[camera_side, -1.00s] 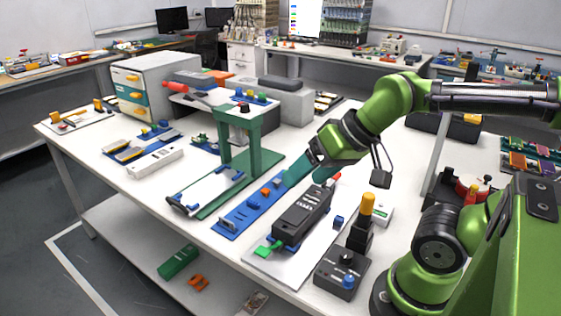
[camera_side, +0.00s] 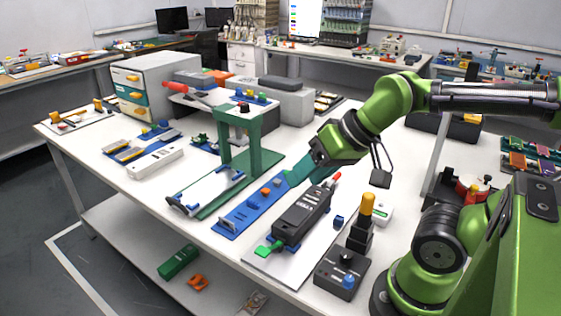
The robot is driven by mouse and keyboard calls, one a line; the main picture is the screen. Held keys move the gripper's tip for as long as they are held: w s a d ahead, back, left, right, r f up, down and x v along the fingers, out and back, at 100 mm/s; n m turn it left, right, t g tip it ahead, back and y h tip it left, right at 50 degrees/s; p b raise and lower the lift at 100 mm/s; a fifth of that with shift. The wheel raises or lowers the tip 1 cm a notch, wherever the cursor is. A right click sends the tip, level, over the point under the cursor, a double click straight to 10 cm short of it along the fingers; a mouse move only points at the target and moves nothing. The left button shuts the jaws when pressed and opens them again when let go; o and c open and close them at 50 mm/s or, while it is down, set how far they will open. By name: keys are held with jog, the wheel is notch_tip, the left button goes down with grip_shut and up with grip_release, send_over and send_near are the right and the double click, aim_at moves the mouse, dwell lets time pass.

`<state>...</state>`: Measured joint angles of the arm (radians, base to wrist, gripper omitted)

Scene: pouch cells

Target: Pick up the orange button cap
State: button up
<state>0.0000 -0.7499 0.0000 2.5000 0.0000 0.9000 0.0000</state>
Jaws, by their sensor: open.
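A small orange cap (camera_side: 265,191) sits on the long blue plate (camera_side: 237,216) at the middle of the table. My gripper (camera_side: 292,179) has teal fingers that point down and left toward the far right end of the blue plate. The fingers are close to the orange cap, on its right, and appear apart from it. My gripper is open, though the gap between the fingers is hard to see from this side. Nothing shows held in it.
A black device (camera_side: 301,215) on a grey plate lies just right of the blue plate. A green press stand (camera_side: 237,150) rises to the left. A black post with a yellow-orange top (camera_side: 367,204) and a black control box (camera_side: 341,272) stand at the front right.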

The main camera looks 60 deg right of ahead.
jog(key=shift+w+f+g, duration=0.6)
jog(key=shift+w+f, duration=0.15)
jog(key=shift+f, duration=0.1)
jog(key=m+g+h, duration=0.2)
jog(key=m+g, duration=0.4)
jog(key=m, duration=2.6)
send_over(265, 190)
notch_tip(265, 190, down, 6)
notch_tip(265, 190, down, 16)
jog(key=shift+r, duration=0.1)
grip_shut()
